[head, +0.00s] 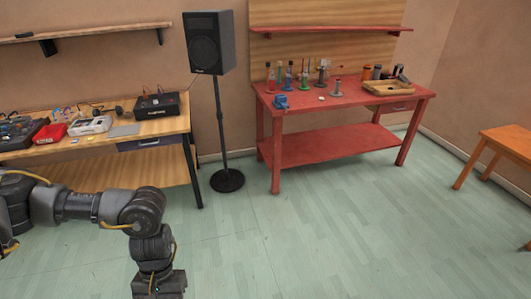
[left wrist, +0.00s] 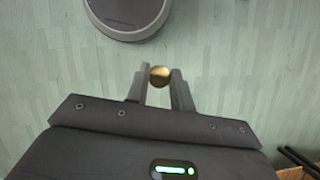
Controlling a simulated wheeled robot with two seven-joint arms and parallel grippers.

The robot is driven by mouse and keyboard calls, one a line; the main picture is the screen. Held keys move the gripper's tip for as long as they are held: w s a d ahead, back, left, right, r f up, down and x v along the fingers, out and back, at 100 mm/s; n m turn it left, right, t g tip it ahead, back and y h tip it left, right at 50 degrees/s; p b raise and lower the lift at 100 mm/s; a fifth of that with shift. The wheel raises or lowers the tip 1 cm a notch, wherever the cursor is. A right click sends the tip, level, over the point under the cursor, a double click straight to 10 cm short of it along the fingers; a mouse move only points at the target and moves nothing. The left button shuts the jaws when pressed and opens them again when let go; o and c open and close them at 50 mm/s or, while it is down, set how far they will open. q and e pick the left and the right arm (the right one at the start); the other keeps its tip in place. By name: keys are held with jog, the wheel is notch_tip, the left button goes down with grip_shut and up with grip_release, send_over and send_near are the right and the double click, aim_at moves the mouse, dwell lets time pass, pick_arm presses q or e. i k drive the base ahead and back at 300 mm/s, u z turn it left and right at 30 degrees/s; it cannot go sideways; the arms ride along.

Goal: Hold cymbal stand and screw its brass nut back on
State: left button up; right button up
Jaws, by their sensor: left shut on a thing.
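My left gripper (left wrist: 158,76) is shut on a small round brass piece, which looks like the brass nut (left wrist: 160,75). The nut sits between the two fingertips, above the green floor. In the head view my left arm comes in from the left and bends down to the bottom edge; its fingers are out of that picture. I cannot make out a cymbal stand in either view. My right gripper is not in view.
A black speaker (head: 208,42) stands on a round-based pole. A red workbench (head: 320,145) holds bottles and a wooden tray (head: 388,89). A wooden bench (head: 160,128) with devices is at left, an orange table (head: 508,139) at right.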

aim_at(336, 94)
jog(key=z, duration=0.4)
jog(key=i, duration=2.1)
jog(key=z, duration=0.35)
jog(key=i, duration=2.8)
